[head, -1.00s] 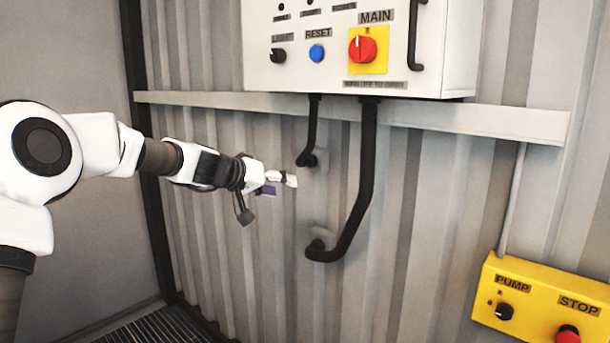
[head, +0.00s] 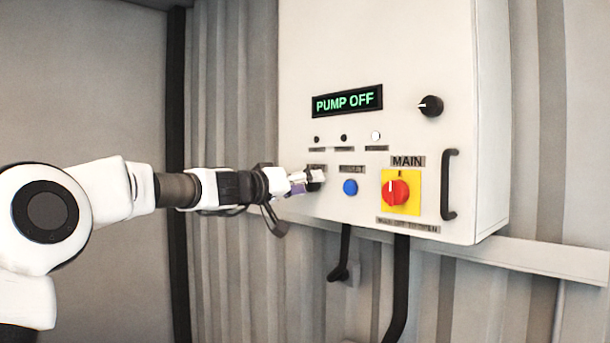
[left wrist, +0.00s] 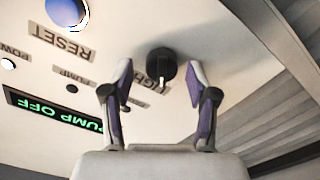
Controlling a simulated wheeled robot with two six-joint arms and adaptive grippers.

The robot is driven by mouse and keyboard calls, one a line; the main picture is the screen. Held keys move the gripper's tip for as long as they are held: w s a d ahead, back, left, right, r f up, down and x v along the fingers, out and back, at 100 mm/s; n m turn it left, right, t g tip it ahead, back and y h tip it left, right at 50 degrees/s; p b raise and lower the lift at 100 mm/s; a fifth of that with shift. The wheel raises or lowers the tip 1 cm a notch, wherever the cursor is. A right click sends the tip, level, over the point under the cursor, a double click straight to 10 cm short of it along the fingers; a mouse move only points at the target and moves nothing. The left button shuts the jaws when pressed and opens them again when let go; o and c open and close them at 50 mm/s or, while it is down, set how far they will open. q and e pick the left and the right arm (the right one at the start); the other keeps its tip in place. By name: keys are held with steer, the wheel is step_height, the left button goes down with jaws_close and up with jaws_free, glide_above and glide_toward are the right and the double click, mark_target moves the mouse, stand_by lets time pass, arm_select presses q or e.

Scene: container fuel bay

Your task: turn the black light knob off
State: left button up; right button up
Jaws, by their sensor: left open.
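The black light knob (left wrist: 162,66) is on the white panel, between my left gripper's fingers in the left wrist view, with its label partly covered. In the head view the knob (head: 315,184) is mostly hidden behind the fingertips. My left gripper (head: 305,182) is at the panel's lower left. It is open, with one finger on each side of the knob in the left wrist view (left wrist: 158,85); I cannot tell whether either finger touches it. My right gripper is not in view.
The white panel (head: 390,60) also carries a blue reset button (head: 350,187), a red main switch (head: 396,193) on a yellow plate, another black knob (head: 431,106), a black handle (head: 449,185) and a display (head: 347,101) reading PUMP OFF. Black pipes (head: 398,280) run below.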

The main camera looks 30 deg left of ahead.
arm_select(q)
jaws_close()
steer(key=shift+a+f+n+b, duration=0.1)
steer(key=shift+n+b, duration=0.2)
steer(key=shift+f+n+b, duration=0.1)
steer(key=shift+n+b, duration=0.35)
steer(key=shift+n, duration=0.45)
steer(key=shift+n+b, duration=0.45)
steer(key=shift+n, duration=0.75)
steer(key=n, duration=0.3)
steer(key=shift+n, duration=0.3)
steer(key=shift+a+n, duration=0.1)
steer(key=shift+n, duration=1.6)
